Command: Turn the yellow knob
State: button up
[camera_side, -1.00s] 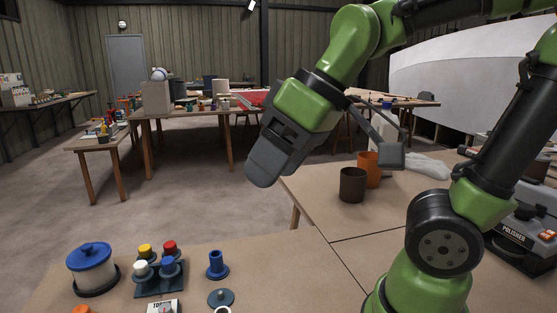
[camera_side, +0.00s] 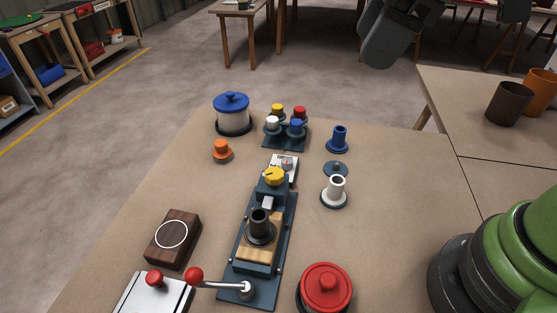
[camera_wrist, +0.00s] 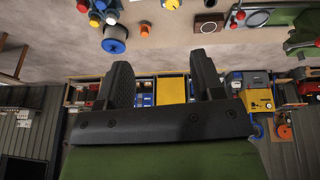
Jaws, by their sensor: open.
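The yellow knob (camera_side: 273,176), with a dark pointer mark on top, sits on a slate-blue fixture (camera_side: 243,287) in the middle of the workbench. It seems to show at the top edge of the wrist view (camera_wrist: 172,4). My gripper (camera_side: 385,45) is at the top right of the side view, partly cut off, high and well away from the knob. In the wrist view its two fingers (camera_wrist: 160,62) stand wide apart with nothing between them.
Around the knob are a brown dark-wood block (camera_side: 174,238), a red-lidded pot (camera_side: 325,288), a red-ball lever (camera_side: 195,275), a white spool (camera_side: 336,190), a blue-lidded jar (camera_side: 232,115) and a cluster of coloured caps (camera_side: 285,140).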

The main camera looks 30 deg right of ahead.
jog(key=w+a+f+n+g+h, duration=0.1)
jog(key=w+a+f+n+g, duration=0.1)
jog(key=w+a+f+n, duration=0.6)
jog(key=n+g+h, duration=0.1)
jog(key=n, duration=0.6)
send_near(274, 173)
notch_tip(274, 173, down, 9)
jog(key=shift+w+a+f, duration=0.1)
jog(key=shift+w+f, duration=0.05)
jog(key=c, duration=0.9)
